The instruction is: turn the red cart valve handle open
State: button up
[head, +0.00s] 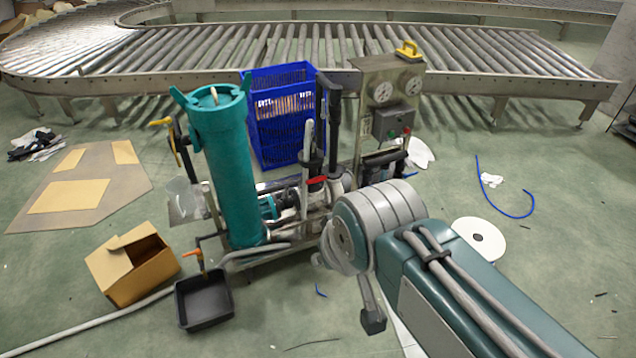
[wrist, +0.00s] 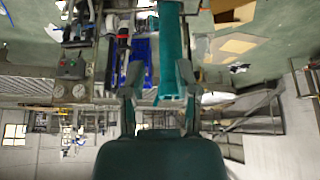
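The cart (head: 270,262) stands on the floor in the middle of the head view, with a tall teal cylinder (head: 222,165), pipes and a pump. A small red handle (head: 317,180) sits among the pipes right of the cylinder, at the foot of a black upright pipe. A small red patch (wrist: 123,31) in the upside-down wrist view may be this handle. My gripper (wrist: 161,92) has its two fingers spread apart with nothing held between them. The cylinder (wrist: 173,45) and blue crate appear beyond the fingers. My arm's links cover the cart's lower right in the head view.
A gauge panel (head: 387,95) rises at the cart's right rear. A blue crate (head: 283,135) stands behind. Orange (head: 193,253) and yellow (head: 160,122) handles show at left. A black tray (head: 203,300) and cardboard box (head: 132,265) lie front left. A roller conveyor (head: 300,50) crosses behind.

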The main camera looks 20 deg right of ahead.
aim_at(320, 178)
jog(key=i+l, duration=0.4)
jog(key=l, duration=0.15)
jog(key=i+l, duration=0.4)
jog(key=l, duration=0.15)
jog(key=i+l, duration=0.4)
jog(key=l, duration=0.2)
